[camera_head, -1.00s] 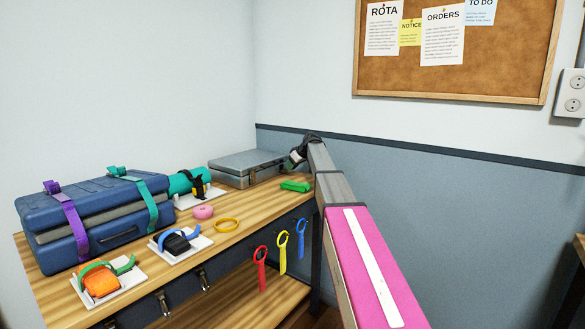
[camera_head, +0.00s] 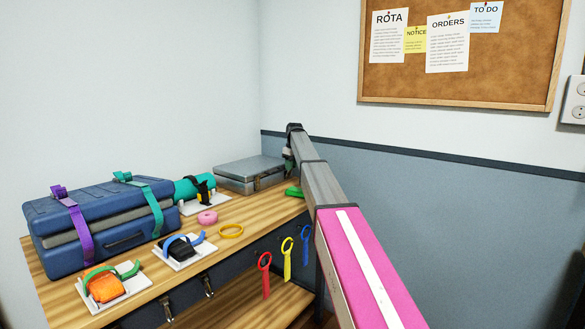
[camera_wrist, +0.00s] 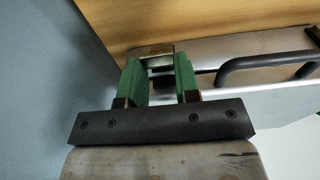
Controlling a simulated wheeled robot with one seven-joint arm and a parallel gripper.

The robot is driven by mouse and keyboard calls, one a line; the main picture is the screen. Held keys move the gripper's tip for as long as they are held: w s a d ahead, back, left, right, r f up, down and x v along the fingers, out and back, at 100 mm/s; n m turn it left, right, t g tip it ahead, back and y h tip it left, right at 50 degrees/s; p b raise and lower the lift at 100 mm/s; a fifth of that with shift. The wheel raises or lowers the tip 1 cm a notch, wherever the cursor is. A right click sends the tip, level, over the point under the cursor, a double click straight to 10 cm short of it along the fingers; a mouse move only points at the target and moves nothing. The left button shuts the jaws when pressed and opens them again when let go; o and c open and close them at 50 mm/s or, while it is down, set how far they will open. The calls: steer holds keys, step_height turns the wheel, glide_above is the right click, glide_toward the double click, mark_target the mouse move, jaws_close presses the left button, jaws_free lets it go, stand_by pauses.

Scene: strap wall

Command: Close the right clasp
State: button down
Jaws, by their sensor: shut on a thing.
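The grey metal case (camera_head: 250,168) lies at the back end of the wooden bench, lid down. In the wrist view its front face (camera_wrist: 240,103), dark carrying handle (camera_wrist: 265,65) and right clasp (camera_wrist: 150,51) show. The clasp is a small metal plate between my green fingertips. My gripper (camera_wrist: 157,68) is shut on it, close against the case near the blue-grey wall. The clasp's exact angle is hard to tell. In the head view my gripper (camera_head: 288,159) is mostly hidden behind my arm. The other clasp (camera_head: 256,184) shows on the case front.
A blue suitcase (camera_head: 95,215) with purple and green straps stands on the left of the bench. Small strap boards, a pink ring (camera_head: 207,217), a yellow ring (camera_head: 231,231) and a green object (camera_head: 294,191) lie nearer. Coloured tools hang at the bench front. The wall is close on the right.

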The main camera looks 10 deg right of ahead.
stand_by(0.4)
steer(key=c, duration=0.8)
jaws_free()
steer(key=shift+c, duration=0.2)
steer(key=shift+r, duration=0.15)
step_height(320, 180, up, 10)
steer(key=shift+s+d+r, duration=0.25)
steer(key=shift+s+d, duration=0.05)
steer(key=shift+s, duration=0.05)
